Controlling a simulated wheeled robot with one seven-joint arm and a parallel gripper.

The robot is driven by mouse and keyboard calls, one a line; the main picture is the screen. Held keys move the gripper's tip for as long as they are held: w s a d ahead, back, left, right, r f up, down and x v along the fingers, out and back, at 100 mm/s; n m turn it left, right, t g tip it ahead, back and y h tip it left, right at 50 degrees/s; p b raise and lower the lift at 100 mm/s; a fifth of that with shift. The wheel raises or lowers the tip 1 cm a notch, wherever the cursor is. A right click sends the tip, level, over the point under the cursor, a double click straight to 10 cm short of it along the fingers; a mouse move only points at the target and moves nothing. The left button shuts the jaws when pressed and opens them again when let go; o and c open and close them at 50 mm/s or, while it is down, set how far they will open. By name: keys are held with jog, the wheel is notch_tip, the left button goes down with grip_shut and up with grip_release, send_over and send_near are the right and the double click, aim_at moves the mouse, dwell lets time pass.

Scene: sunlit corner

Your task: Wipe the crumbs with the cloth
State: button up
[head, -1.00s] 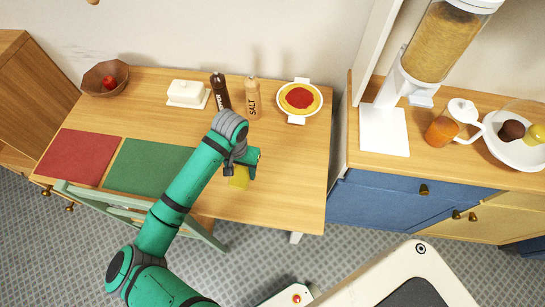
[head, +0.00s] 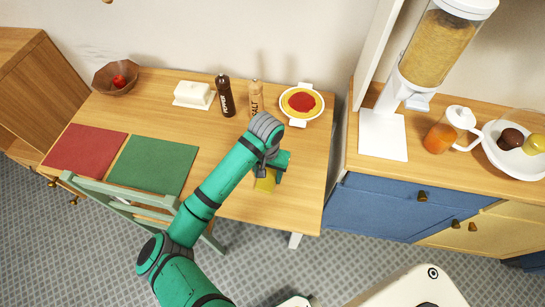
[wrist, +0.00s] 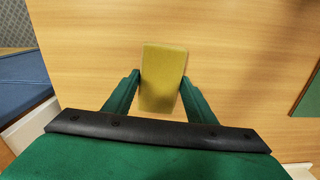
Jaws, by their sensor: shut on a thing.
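The cloth (head: 265,183) is a yellow rectangular pad at the right front part of the wooden table. In the wrist view the cloth (wrist: 162,78) sits between the two green fingers of my gripper (wrist: 160,88), which are shut on its sides. In the head view my gripper (head: 268,174) is partly hidden by my arm. The cloth is at or very near the tabletop; I cannot tell if it touches. I can make out no crumbs in either view.
The table (head: 225,135) holds a green mat (head: 152,166), a red mat (head: 86,150), a bowl (head: 115,80), a butter dish (head: 193,95), a pepper mill (head: 225,95), a salt mill (head: 256,98) and a plate (head: 301,119). A green chair (head: 120,197) stands in front.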

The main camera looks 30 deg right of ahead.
jog(key=shift+s+d+r, duration=0.15)
jog(key=shift+r, duration=4)
